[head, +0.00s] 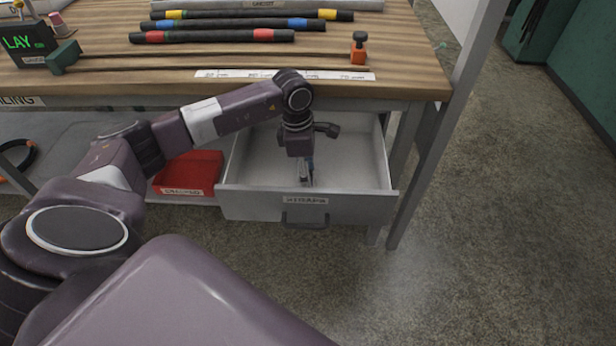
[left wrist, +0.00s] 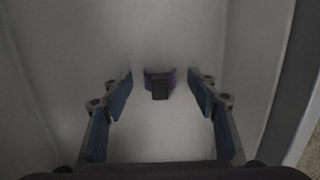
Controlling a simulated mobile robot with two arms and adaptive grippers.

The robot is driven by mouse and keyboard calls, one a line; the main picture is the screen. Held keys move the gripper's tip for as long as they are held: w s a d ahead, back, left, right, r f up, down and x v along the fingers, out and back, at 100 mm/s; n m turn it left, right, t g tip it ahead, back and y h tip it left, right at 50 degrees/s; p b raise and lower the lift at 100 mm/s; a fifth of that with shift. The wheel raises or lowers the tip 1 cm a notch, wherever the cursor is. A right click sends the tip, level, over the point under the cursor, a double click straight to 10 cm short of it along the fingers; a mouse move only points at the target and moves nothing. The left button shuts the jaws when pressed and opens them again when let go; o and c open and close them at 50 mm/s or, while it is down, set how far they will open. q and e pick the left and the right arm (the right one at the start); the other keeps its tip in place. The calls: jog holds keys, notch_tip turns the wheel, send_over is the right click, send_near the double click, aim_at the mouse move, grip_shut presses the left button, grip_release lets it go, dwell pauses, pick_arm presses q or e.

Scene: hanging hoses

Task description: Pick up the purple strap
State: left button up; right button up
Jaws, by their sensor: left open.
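The purple strap (left wrist: 160,79) lies on the floor of the open grey drawer, seen in the left wrist view. It is small, with a dark block on its near side. My left gripper (left wrist: 160,88) is open and points down into the drawer, with one finger on each side of the strap in that view. I cannot tell how far above the strap the fingertips are. In the head view my left gripper (head: 306,180) is inside the drawer (head: 345,205), and my arm hides the strap. My right gripper is not in view.
The drawer walls stand close around my left gripper. The wooden bench top (head: 420,70) is above and behind the drawer, with several dark hoses (head: 215,36) and an orange clamp (head: 359,50) on it. A red bin (head: 188,173) sits left of the drawer. Open floor lies to the right.

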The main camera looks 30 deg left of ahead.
pick_arm(q)
jog(key=shift+c, duration=0.7)
jog(key=c, duration=0.9)
jog(key=shift+r, duration=0.1)
jog(key=shift+r, duration=0.6)
jog(key=shift+r+p, duration=2.35)
jog(key=shift+r, duration=11)
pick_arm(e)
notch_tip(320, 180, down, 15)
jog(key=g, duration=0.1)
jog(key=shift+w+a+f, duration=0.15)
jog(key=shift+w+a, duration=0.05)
